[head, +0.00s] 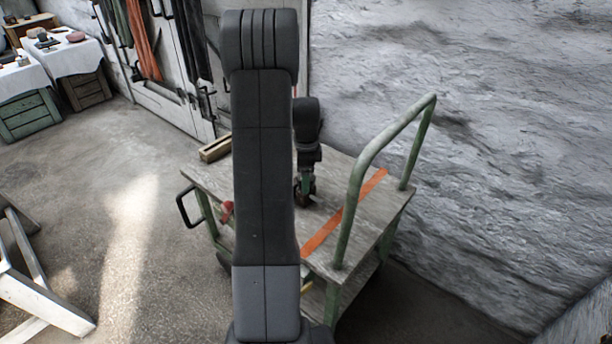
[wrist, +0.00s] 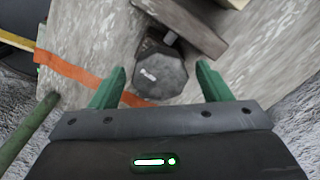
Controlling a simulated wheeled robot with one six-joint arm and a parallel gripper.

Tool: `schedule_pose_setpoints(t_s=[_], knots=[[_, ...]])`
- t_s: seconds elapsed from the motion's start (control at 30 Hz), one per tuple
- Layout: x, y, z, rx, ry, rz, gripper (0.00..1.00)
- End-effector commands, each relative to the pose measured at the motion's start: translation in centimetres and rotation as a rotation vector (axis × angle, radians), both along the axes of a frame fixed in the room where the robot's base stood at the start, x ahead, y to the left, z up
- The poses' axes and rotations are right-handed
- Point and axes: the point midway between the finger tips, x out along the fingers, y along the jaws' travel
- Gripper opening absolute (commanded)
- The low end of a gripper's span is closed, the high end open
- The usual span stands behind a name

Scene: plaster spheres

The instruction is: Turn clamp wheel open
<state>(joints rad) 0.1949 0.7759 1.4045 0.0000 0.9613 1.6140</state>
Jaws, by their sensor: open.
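My gripper (head: 306,186) hangs over the wooden top of a green-framed cart (head: 340,268), partly behind my arm in the head view. In the wrist view my gripper (wrist: 160,72) is open, its two green fingers apart. Between and beyond the fingertips is a dark faceted knob-like piece (wrist: 160,78) with a small pale mark, next to a dark bar (wrist: 180,25). I cannot tell whether it is the clamp wheel or whether the fingers touch it. A small red part (head: 227,208) shows at the cart's left edge, partly hidden by my arm.
An orange strap (head: 322,235) crosses the cart top. The cart's green handle (head: 360,180) rises at the right. A wooden block (head: 215,148) is behind the cart. A rough grey wall (head: 480,130) stands behind and right. Open floor (head: 130,200) lies left.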

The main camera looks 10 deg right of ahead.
Motion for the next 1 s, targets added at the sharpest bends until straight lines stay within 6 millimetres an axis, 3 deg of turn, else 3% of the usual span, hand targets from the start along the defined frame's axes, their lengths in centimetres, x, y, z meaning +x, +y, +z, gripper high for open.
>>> schedule_pose_setpoints(t_s=[0.17, 0.4, 1.0], knots=[[0.0, 0.0, 0.01, 0.0, 0.0, 0.0, 0.71], [0.01, 0.0, 0.03, 0.0, 0.0, 0.0, 0.27], [0.01, 0.0, 0.06, 0.0, 0.0, 0.132, 0.27]])
